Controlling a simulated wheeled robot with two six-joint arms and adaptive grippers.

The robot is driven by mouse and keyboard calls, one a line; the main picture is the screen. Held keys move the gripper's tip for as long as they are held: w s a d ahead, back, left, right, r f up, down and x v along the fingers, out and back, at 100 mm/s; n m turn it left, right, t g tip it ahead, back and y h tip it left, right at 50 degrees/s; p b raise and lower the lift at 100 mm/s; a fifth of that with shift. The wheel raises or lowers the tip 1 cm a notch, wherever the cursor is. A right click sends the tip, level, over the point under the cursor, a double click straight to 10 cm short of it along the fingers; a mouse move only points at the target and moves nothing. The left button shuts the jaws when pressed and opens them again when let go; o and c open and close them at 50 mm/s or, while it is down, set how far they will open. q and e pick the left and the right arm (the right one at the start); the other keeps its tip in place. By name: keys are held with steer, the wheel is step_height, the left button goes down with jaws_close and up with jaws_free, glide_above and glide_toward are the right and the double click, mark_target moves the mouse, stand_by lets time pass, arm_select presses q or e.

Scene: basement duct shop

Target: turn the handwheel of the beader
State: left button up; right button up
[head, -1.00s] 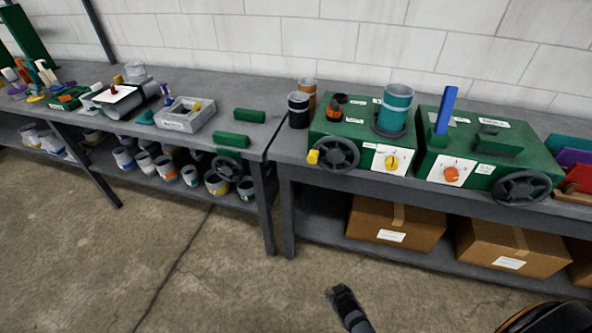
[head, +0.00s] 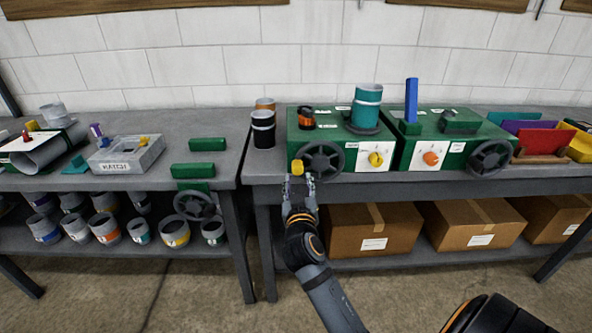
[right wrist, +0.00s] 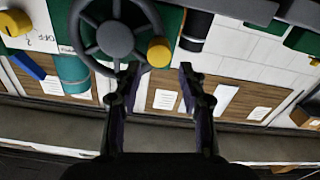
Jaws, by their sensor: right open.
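Two green machines stand side by side on the right bench; their labels are too small to read, so I cannot tell by name which is the beader. The left machine (head: 304,141) has a dark spoked handwheel (head: 322,161) on its front, with a yellow knob (head: 297,167) at the rim's left. The handwheel (right wrist: 115,40) and knob (right wrist: 158,52) also show in the right wrist view. My right gripper (head: 299,182) is open and empty, just below the knob. In the right wrist view its fingertips (right wrist: 158,70) stand on either side of the knob's line, short of it. My left gripper is out of view.
The right machine (head: 455,150) has its own handwheel (head: 490,158). A teal cylinder (head: 366,106) stands on the left machine; a black can (head: 263,129) stands beside it. Cardboard boxes (head: 372,243) fill the shelf below. The floor in front is clear.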

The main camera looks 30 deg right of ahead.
mark_target(298, 171)
steer(key=x, duration=0.6)
steer(key=shift+w+d+p, duration=0.25)
steer(key=shift+p, duration=0.1)
jaws_close()
